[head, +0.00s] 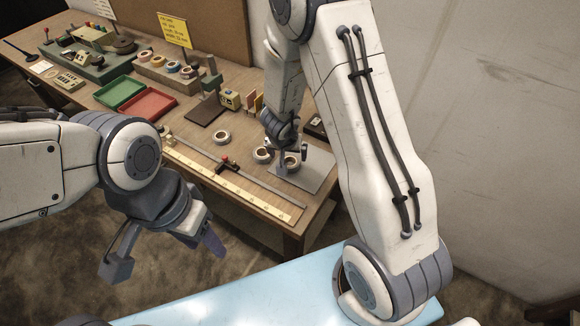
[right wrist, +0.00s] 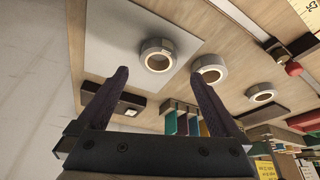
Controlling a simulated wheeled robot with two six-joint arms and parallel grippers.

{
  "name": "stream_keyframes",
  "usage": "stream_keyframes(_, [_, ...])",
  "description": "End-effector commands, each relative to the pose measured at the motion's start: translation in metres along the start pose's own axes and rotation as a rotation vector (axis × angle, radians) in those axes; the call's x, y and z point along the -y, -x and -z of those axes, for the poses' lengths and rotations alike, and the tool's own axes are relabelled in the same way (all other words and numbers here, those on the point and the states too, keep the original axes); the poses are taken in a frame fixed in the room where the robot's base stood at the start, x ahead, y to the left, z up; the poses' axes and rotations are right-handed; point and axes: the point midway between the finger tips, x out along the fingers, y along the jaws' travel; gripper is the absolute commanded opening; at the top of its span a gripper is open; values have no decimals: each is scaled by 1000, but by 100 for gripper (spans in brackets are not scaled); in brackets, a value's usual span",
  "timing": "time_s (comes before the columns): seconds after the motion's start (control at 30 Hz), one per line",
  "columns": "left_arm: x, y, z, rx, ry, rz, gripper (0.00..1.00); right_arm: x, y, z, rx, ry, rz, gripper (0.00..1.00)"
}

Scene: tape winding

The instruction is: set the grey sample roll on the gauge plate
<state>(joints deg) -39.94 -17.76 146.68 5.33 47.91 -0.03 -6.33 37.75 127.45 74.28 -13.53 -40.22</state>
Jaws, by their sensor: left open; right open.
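The grey gauge plate (head: 318,172) lies at the right end of the bench; it also shows in the right wrist view (right wrist: 112,50). A grey roll with a pale core (right wrist: 157,56) lies flat on it; the head view shows this roll (head: 292,164) partly behind my right gripper. My right gripper (head: 292,157) is open over the plate. In the right wrist view its fingertips (right wrist: 158,74) stand apart, with the roll between and beyond them, not gripped. My left gripper (head: 163,256) is open and empty, in front of the bench.
A second roll (head: 261,154) lies just off the plate's left edge, and a third (head: 222,136) farther left. A long ruler (head: 235,185) with a red-knobbed slider runs along the front edge. Green (head: 119,92) and red (head: 148,106) trays stand farther back. Upright coloured cards (right wrist: 185,122) stand near the plate.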

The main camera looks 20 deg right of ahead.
Motion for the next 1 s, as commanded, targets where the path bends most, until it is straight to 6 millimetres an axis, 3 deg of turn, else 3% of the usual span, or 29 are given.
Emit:
stream_keyframes(0.43, [2,-34,-2,0,0,0,50,-3,-55,-2,1,1,1,100])
stream_keyframes(0.67, [2,-33,-2,0,0,0,50,-2,-56,0,0,0,2,100])
stream_keyframes(0.7, [2,-33,-2,0,0,0,50,-2,-56,0,0,0,2,96])
stream_keyframes(0.9, [2,-33,-2,0,0,0,50,-2,-56,0,0,0,2,21])
stream_keyframes(1.0, [2,-33,-2,0,0,0,50,-2,-56,0,0,0,2,12])
